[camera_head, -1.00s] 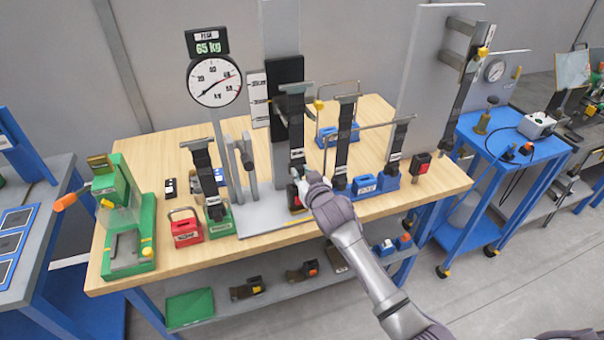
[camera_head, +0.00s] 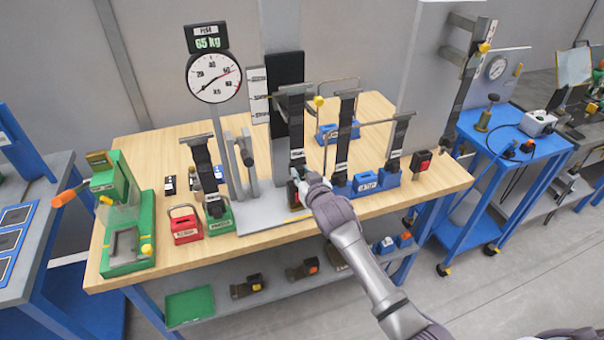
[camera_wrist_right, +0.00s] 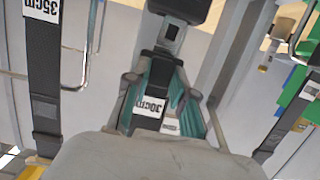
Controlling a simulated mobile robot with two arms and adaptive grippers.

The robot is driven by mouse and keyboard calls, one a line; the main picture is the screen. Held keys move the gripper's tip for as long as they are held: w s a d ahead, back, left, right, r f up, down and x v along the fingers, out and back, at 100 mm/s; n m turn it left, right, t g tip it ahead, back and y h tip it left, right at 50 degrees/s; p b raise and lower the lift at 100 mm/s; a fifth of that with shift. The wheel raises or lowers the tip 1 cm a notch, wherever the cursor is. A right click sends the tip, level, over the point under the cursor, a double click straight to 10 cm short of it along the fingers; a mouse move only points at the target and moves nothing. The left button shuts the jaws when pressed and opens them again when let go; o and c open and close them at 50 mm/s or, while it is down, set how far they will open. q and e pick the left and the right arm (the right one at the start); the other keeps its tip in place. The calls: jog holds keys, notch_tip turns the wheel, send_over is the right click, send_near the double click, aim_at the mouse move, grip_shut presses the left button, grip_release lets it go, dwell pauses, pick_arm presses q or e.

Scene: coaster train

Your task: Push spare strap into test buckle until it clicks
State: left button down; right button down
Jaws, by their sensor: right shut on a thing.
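The spare strap (camera_head: 296,122) is a dark band hanging upright from a grey crossbar in the middle of the bench. In the right wrist view the strap (camera_wrist_right: 152,88) carries a white "30cm" label. My right gripper (camera_head: 299,179) is at its lower end, and its teal fingers (camera_wrist_right: 164,98) are shut on the strap at the label. A metal tongue with a slot (camera_wrist_right: 172,34) meets a black block (camera_wrist_right: 183,7), which seems to be the test buckle; how deep the tongue sits cannot be told. In the head view my gripper mostly hides the buckle (camera_head: 293,196). My left gripper is not in view.
A dial gauge (camera_head: 213,78) under a "65 kg" display stands behind. More straps hang either side; a blue block (camera_head: 366,182) is close at right.

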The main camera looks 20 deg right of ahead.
jog(key=shift+f+b, duration=1.3)
jog(key=shift+f, duration=0.55)
jog(key=c, duration=0.9)
grip_release()
jog(key=shift+s, duration=0.15)
jog(key=v, duration=1.1)
jog(key=shift+s+r, duration=0.15)
jog(key=shift+s, duration=0.2)
